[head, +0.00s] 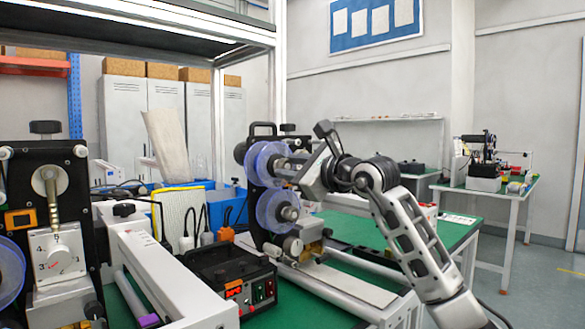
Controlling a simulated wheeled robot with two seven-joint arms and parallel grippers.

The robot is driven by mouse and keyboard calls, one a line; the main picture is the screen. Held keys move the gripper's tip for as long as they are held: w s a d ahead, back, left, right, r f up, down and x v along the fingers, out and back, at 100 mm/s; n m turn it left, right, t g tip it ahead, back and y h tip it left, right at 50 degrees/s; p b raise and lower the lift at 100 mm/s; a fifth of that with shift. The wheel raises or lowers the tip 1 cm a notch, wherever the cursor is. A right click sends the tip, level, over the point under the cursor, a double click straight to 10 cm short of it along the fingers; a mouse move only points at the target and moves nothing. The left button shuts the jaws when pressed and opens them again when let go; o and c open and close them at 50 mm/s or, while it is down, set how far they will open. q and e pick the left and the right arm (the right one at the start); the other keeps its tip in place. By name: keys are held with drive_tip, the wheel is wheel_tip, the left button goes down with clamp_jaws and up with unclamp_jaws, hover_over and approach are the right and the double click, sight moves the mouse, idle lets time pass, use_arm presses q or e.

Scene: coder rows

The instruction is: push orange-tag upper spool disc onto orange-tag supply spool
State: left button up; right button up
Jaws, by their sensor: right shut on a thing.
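A clear blue upper spool disc (259,160) stands upright at the upper spindle of the black coder machine (252,220) in the middle. A second clear blue disc (270,211) is on the spindle below it. My right gripper (296,166) reaches in from the right and is shut at the hub of the upper disc. The gripper and wrist hide part of the hub, and I cannot tell whether the disc is fully seated on the supply spool. No orange tag can be made out on this spool. My left gripper is not in view.
Another coder machine (62,180) stands at the left, with a blue disc at the picture's edge. A black control box (232,280) and a white conveyor (165,275) stand in front. The green table (350,229) has bare room behind my right arm.

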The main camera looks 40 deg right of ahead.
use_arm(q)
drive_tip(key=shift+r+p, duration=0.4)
use_arm(e)
drive_tip(key=shift+w+r, duration=0.1)
drive_tip(key=shift+w, duration=0.4)
idle(0.3)
drive_tip(key=o, duration=1.2)
drive_tip(key=shift+c, duration=0.2)
use_arm(q)
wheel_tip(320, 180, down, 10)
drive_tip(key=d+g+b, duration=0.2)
drive_tip(key=b, duration=0.4)
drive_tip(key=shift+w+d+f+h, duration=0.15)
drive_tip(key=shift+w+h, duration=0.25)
use_arm(e)
drive_tip(key=s+d, duration=0.1)
drive_tip(key=s, duration=1.5)
